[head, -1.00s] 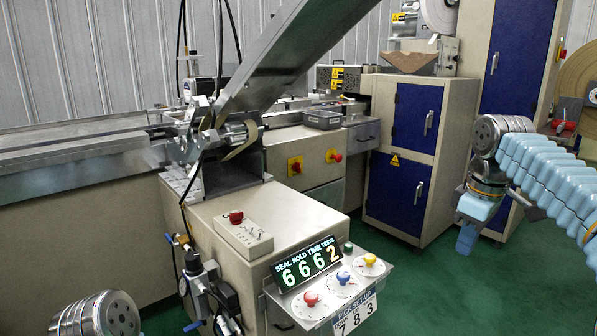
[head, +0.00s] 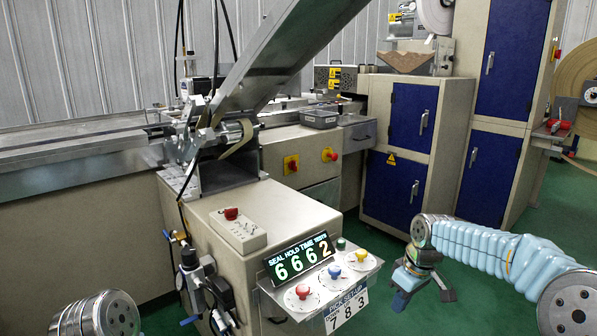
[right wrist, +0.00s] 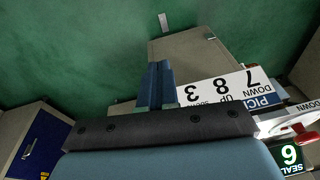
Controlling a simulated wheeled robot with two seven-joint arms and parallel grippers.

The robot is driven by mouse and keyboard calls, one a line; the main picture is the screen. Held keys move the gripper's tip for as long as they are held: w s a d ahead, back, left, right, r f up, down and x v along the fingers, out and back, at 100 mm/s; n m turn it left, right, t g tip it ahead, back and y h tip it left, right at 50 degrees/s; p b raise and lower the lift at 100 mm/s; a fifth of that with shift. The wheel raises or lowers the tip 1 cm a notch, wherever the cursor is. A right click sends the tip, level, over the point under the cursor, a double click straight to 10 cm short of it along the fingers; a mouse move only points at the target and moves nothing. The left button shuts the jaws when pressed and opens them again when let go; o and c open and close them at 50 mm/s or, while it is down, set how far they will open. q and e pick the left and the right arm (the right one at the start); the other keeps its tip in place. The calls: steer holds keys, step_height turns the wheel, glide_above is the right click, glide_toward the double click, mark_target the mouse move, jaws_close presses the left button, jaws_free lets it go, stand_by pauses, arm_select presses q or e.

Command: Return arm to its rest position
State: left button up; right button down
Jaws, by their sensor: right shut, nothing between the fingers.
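My right gripper (head: 399,300) hangs low over the green floor, right of the control panel, with its fingers pointing down. In the right wrist view its two blue fingers (right wrist: 156,85) are together with nothing between them. My right arm reaches in from the right edge. Of my left arm, a metal joint shows at the bottom left.
The wrapper machine's panel has a lit display (head: 300,259) reading 6662, red, blue and yellow knobs, and a label (head: 346,311) with 7 8 3. Blue-door cabinets (head: 412,122) stand behind. The green floor (head: 500,220) around my right gripper is clear.

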steer(key=s+a+f+m+y, duration=0.1)
steer(key=s+a+f, duration=0.25)
steer(key=f, duration=0.65)
steer(key=s+a+f+m+y, duration=0.1)
steer(key=s+a+f+m, duration=0.3)
steer(key=f, duration=0.6)
steer(key=s+a+f+m, duration=0.1)
steer(key=s+a+f, duration=0.1)
steer(key=s+f, duration=0.4)
steer(key=s+a+f+m, duration=0.2)
steer(key=s+f, duration=0.4)
steer(key=s, duration=0.7)
steer(key=shift+a+f+m+g, duration=0.3)
steer(key=shift+a+f, duration=0.1)
steer(key=shift+a, duration=0.4)
stand_by(3.1)
